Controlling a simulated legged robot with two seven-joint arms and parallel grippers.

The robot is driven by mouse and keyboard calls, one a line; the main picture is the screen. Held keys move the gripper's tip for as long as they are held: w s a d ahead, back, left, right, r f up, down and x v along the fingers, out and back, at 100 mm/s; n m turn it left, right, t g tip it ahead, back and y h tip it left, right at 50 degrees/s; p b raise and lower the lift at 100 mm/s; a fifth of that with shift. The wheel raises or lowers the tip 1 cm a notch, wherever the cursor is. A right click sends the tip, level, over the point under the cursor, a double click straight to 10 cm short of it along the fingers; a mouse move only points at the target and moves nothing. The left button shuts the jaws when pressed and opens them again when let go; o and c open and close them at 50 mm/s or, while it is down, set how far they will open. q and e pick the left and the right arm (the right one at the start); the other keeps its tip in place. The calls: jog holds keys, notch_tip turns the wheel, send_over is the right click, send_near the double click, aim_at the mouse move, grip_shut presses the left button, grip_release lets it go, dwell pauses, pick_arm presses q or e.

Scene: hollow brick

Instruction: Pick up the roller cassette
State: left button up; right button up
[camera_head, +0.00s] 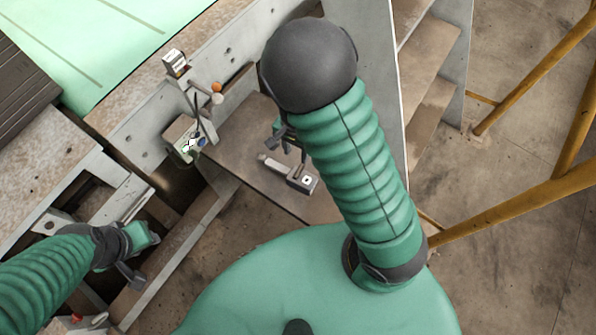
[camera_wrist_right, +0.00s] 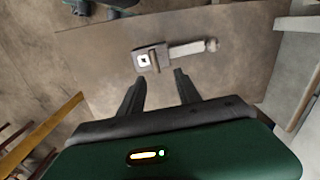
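The roller cassette (camera_head: 291,175) lies on a brown metal plate left of my right arm in the head view. It has a block with a white square marker at one end and a pale bar reaching away from it. In the right wrist view the cassette (camera_wrist_right: 172,54) lies just beyond the fingertips. My right gripper (camera_wrist_right: 164,74) is open and empty, its two dark fingers apart and not around the cassette.
The brown plate (camera_head: 236,144) is mostly bare around the cassette. A machine with levers and a control box (camera_head: 183,139) stands to its left. A grey upright panel (camera_head: 372,60) rises behind my right arm. Yellow rails (camera_head: 510,208) cross the right side.

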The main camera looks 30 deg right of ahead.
jog(key=b, duration=0.1)
send_over(299, 170)
jog(key=f, duration=0.5)
jog(key=shift+w+a+f, duration=0.1)
jog(key=shift+a+f, duration=0.2)
jog(key=f, duration=0.6)
jog(key=shift+d+b, duration=0.3)
jog(key=shift+b, duration=0.05)
jog(key=shift+a+r, duration=0.1)
jog(key=shift+c, duration=0.4)
grip_shut()
